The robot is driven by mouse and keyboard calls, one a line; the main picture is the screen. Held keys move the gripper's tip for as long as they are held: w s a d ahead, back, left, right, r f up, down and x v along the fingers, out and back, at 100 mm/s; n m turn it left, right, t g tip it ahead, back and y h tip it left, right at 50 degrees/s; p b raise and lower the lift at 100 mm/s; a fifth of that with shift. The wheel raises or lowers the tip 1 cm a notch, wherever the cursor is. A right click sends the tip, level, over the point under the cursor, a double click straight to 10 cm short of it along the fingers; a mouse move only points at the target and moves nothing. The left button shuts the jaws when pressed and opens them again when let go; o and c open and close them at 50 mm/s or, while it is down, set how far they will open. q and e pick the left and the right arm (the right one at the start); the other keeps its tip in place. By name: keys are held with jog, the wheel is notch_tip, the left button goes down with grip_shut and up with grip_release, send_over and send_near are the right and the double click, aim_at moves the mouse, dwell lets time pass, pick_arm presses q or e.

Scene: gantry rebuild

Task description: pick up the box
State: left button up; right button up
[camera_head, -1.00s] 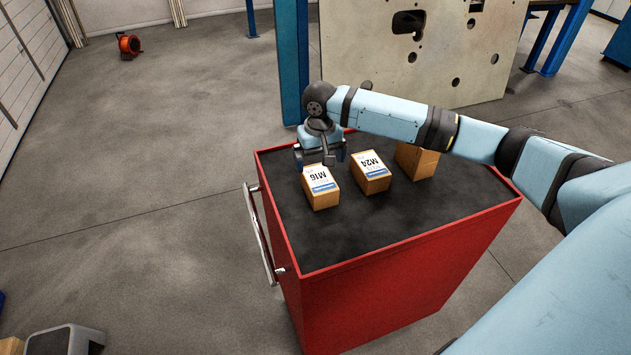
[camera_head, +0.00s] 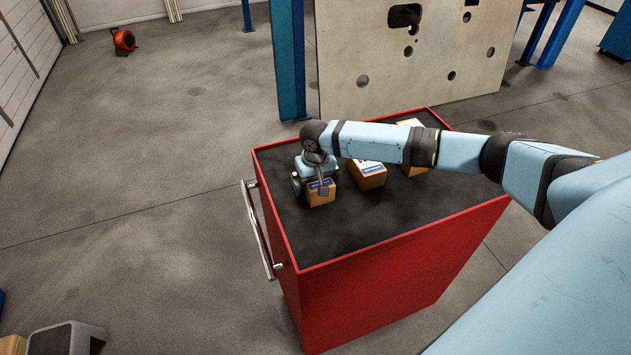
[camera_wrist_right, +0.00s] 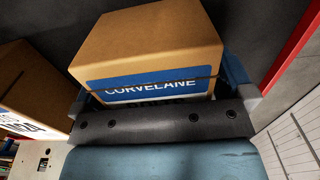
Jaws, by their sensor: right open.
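A small brown cardboard box (camera_head: 321,197) with a blue and white label stands on the cart's dark top. My right gripper (camera_head: 316,184) is down over it from above and hides most of its label. In the right wrist view the box (camera_wrist_right: 150,45) shows "CORVELANE" on a blue band. There the open fingers of the right gripper (camera_wrist_right: 158,86) are on either side of the box; whether they touch it I cannot tell. My left gripper is in neither view.
A second box (camera_head: 368,178) and a third box (camera_head: 412,170) stand to the right, partly behind my arm. The red cart (camera_head: 400,275) has a raised rim and a side handle (camera_head: 257,230). Its front top is clear. A pale holed panel (camera_head: 400,60) stands behind.

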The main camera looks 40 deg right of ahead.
jog(key=c, duration=1.2)
jog(key=shift+r, duration=0.1)
